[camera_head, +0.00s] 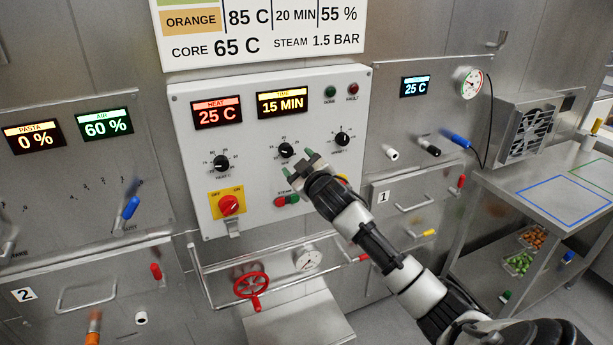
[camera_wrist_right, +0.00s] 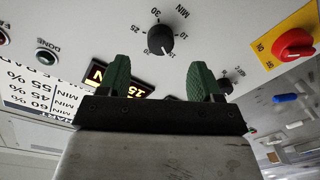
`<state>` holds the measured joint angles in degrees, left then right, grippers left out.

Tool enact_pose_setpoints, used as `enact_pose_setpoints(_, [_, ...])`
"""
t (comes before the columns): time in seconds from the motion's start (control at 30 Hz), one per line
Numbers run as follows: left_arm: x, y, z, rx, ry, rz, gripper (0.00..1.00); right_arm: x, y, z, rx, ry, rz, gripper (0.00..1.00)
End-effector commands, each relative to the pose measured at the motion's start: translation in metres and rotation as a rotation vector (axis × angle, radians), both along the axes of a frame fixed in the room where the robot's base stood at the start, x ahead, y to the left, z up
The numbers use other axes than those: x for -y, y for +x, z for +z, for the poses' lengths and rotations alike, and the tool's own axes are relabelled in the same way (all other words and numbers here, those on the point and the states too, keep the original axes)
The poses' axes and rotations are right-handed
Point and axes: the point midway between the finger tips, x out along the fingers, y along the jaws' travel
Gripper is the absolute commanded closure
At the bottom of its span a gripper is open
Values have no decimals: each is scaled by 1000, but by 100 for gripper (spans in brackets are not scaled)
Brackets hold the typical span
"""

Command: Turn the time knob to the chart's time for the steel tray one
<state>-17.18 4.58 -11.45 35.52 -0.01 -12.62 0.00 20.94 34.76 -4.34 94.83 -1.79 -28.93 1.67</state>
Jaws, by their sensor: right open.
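The time knob (camera_head: 286,150) is a black dial on the white control panel (camera_head: 260,200), below the time display (camera_head: 282,102), which reads 15 MIN. The knob also shows in the right wrist view (camera_wrist_right: 160,40), with 20 and 30 among its scale marks. My right gripper (camera_head: 301,163) is open, its green fingers just below and right of the knob in the head view. In the wrist view the fingers (camera_wrist_right: 160,75) stand apart and the knob shows between and beyond them. The chart (camera_head: 265,28) is cut off; its orange row reads 85 C, 20 MIN, 55 %. No steel tray is identifiable.
The heat knob (camera_head: 221,162) and a third knob (camera_head: 342,138) flank the time knob. A red switch (camera_head: 229,204) on a yellow plate and red and green buttons (camera_head: 286,200) sit below. A red handwheel (camera_head: 251,285) is lower. A steel table (camera_head: 560,190) stands right.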

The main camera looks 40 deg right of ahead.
Motion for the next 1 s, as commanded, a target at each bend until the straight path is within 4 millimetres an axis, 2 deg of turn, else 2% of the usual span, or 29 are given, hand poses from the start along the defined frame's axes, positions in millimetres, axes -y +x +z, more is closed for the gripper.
enact_pose_setpoints(0.1, [0,0,-8,0,0,0,57,-4,-19,-2,0,-1,1,35])
enact_pose_setpoints(0.3, [0,0,-12,0,0,0,57,-7,-37,0,0,1,1,35])
enact_pose_setpoints(0.9, [0,0,-12,0,0,-1,57,-8,-40,1,0,1,0,35])
enact_pose_setpoints(1.0, [0,0,-12,0,0,0,57,-7,-39,-10,-17,8,-3,35])
